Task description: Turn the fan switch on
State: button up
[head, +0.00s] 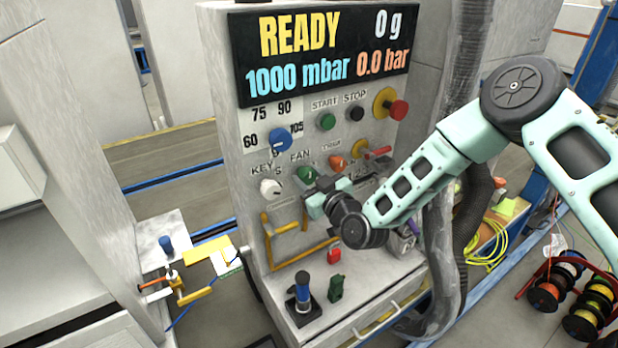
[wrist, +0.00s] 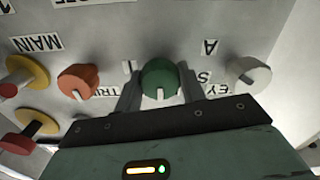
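The fan switch is a green round knob (head: 306,175) under the FAN label on the grey panel (head: 230,130). It also shows in the middle of the wrist view (wrist: 160,82), with a pale pointer mark toward the bottom of that picture. My gripper (head: 318,192) is at the panel, just below and right of the knob in the head view. In the wrist view its two fingers (wrist: 160,90) stand one on each side of the green knob. I cannot tell whether they touch it or are closed on it.
Near the fan knob are a white key knob (head: 270,187), an orange knob (head: 337,161) and a red-and-yellow main switch (head: 376,152). Above are a blue dial (head: 281,139) and a green start button (head: 326,121). A yellow handle frame (head: 284,228) lies below. The display (head: 325,50) reads READY.

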jog(key=shift+f+b, duration=0.1)
jog(key=shift+b, duration=0.3)
jog(key=m+b, duration=0.4)
jog(key=shift+f, duration=0.15)
jog(key=m+b, duration=0.4)
jog(key=shift+b, duration=0.4)
jog(key=m+b, duration=0.4)
jog(key=m, duration=0.1)
jog(key=shift+m, duration=0.4)
jog(key=shift+r+m+b, duration=0.2)
jog(key=shift+m+b, duration=0.95)
jog(key=shift+m, duration=0.85)
jog(key=o, duration=1)
jog(key=shift+c, duration=0.2)
